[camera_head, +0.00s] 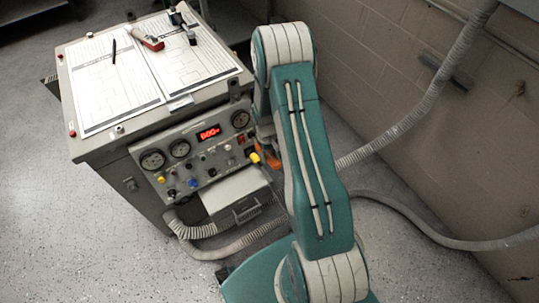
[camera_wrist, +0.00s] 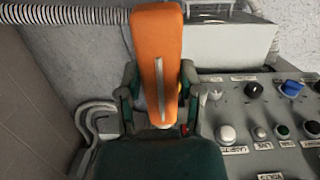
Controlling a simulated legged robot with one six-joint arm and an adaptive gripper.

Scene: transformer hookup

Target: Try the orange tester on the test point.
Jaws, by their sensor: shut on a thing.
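The orange tester (camera_wrist: 157,38) is gripped between the two fingers of my gripper (camera_wrist: 160,92) in the wrist view. A pale metal strip runs along its face, and its narrow end points toward my wrist. In the head view a bit of the tester (camera_head: 270,158) shows beside my arm, at the right end of the control panel (camera_head: 205,152). My arm hides most of my gripper there. A small red part (camera_wrist: 184,130) lies close beside the tester's narrow end in the wrist view. I cannot tell which fitting is the test point, or whether the tester touches it.
The cabinet top (camera_head: 122,136) holds paper sheets (camera_head: 110,80), a pen and a red-handled tool (camera_head: 150,42). A metal box (camera_head: 235,192) juts out below the panel. Corrugated conduits (camera_head: 410,115) run along the block wall at right. The floor at left is clear.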

